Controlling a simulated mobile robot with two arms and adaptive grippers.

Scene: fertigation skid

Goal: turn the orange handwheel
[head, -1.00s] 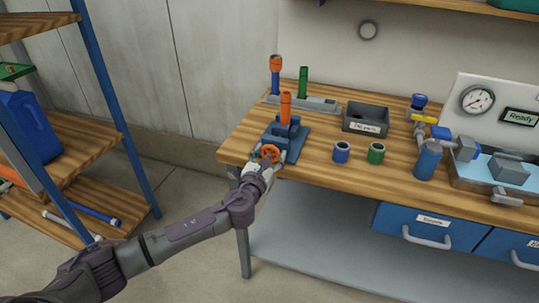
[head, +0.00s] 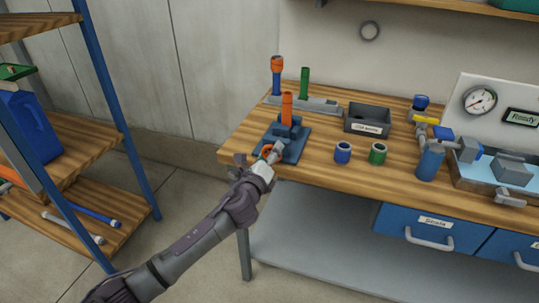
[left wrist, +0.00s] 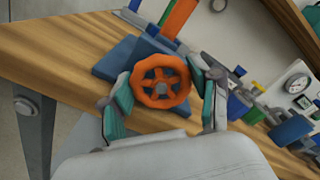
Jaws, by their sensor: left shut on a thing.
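The orange handwheel (left wrist: 160,82) faces the camera in the left wrist view, on the front of a blue vise-like block (head: 290,132). In the head view only a part of its rim (head: 266,150) shows past my gripper. My left gripper (left wrist: 163,90) is shut on the handwheel, with one teal-padded finger at each side of the rim. In the head view the left gripper (head: 265,158) reaches the wheel at the bench's front left corner. An orange pipe (head: 287,108) stands upright in the block. My right gripper is in neither view.
A grey bin (head: 368,118) and blue (head: 343,152) and green (head: 378,153) ring pieces stand right of the block. A grey rack (head: 308,104) with upright pipes is behind. A shelf unit (head: 110,125) stands to the left.

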